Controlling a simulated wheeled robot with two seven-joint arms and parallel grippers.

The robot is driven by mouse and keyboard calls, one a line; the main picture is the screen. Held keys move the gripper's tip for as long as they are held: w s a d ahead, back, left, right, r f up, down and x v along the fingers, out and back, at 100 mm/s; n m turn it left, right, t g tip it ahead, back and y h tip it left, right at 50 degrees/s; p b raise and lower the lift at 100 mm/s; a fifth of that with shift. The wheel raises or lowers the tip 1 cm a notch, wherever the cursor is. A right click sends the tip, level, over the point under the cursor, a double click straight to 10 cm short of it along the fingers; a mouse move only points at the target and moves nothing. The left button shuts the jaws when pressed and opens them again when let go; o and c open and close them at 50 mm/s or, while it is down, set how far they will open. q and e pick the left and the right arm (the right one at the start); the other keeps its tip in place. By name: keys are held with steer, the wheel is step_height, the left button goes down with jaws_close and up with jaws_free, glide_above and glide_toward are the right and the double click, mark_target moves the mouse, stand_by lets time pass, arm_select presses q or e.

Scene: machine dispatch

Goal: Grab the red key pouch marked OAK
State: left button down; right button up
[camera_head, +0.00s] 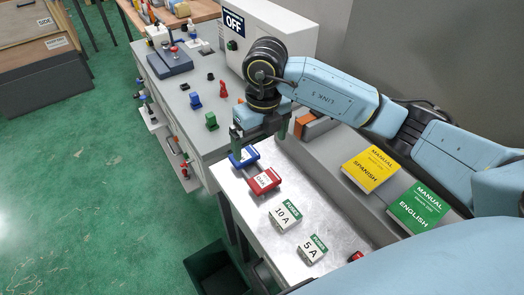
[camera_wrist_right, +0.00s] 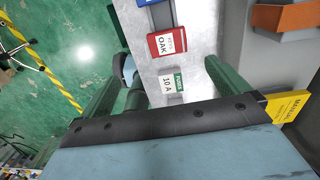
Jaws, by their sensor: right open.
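The red key pouch marked OAK (camera_head: 264,181) lies on the light metal tabletop, just in front of a blue pouch (camera_head: 243,159). In the right wrist view the OAK pouch (camera_wrist_right: 167,43) is upper centre, its label readable. My right gripper (camera_head: 263,142) is above the far part of this tabletop, near the blue pouch. In the wrist view its green fingers (camera_wrist_right: 161,70) are wide apart with nothing gripped between them. The blue pouch's label is hidden in the head view. My left gripper is not in view.
Fuse boxes marked 10 A (camera_head: 285,214) and 5 A (camera_head: 312,248) lie nearer on the tabletop. Yellow (camera_head: 370,169) and green (camera_head: 419,208) manuals lie on the ledge at right. A grey machine bench (camera_head: 205,129) with coloured knobs stands behind. A dark bin (camera_head: 215,270) stands on the floor.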

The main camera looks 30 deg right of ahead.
glide_above(264, 179)
steer(key=shift+h, duration=0.3)
steer(key=f, duration=0.8)
steer(key=shift+s+a+f, duration=0.15)
steer(key=shift+s+a, duration=0.15)
steer(key=shift+w+d+f+p, duration=0.15)
steer(key=shift+f+p, duration=0.2)
steer(key=shift+f, duration=1.15)
steer(key=shift+w+d+f+p, duration=0.15)
steer(key=shift+f+p, duration=0.15)
steer(key=shift+f, duration=1.15)
steer(key=shift+c, duration=0.4)
steer(key=c, duration=0.9)
